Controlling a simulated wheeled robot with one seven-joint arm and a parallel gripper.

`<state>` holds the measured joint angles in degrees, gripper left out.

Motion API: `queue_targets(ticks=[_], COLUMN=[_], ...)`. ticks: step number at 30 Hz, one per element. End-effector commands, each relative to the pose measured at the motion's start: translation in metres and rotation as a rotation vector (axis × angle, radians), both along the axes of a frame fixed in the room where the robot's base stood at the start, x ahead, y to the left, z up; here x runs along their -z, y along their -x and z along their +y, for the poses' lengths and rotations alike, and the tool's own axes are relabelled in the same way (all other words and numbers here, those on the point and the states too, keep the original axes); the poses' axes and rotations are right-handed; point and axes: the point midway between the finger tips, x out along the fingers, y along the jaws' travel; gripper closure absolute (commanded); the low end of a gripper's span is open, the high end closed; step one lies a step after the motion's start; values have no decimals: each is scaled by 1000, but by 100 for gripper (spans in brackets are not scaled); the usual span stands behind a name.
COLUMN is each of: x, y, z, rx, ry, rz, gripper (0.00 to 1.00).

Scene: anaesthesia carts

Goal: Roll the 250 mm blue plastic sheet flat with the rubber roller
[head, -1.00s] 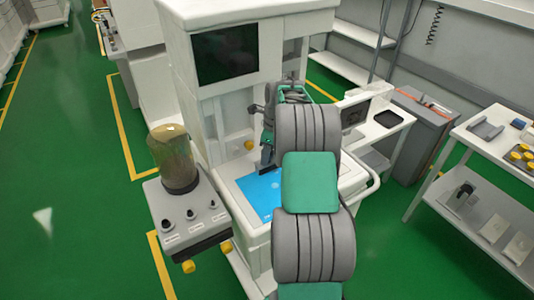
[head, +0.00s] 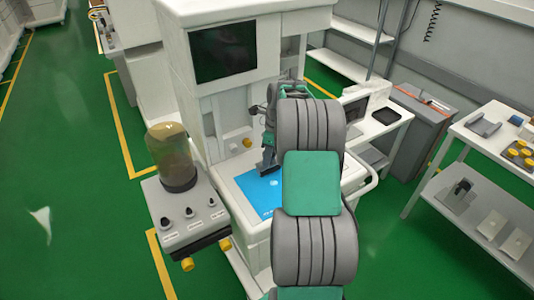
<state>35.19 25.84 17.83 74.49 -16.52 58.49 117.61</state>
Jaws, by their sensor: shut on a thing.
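The blue plastic sheet (head: 262,192) lies on the white work surface (head: 239,173) of the anaesthesia cart. Its left part shows; my arm hides its right part. My gripper (head: 268,158) is over the far edge of the sheet, partly hidden behind my arm. It is shut on a dark thing at the sheet, which is likely the rubber roller (head: 267,168), though only a small part of it shows. I cannot tell whether the roller touches the sheet.
A clear canister (head: 172,158) stands on a grey unit with knobs (head: 185,214) left of the work surface. The cart's dark screen (head: 223,52) rises behind. A white shelf table (head: 485,160) with small items stands at the right. Green floor is open at the left.

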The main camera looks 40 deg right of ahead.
Motion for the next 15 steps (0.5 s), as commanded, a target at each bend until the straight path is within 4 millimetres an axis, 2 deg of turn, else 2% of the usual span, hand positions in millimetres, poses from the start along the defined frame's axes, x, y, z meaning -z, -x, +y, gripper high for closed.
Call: queue_targets(ticks=[9, 15], x=[2, 2], y=[20, 26], z=[1, 1], rx=[2, 2], ry=[-1, -2], rz=[2, 4], gripper=[97, 97])
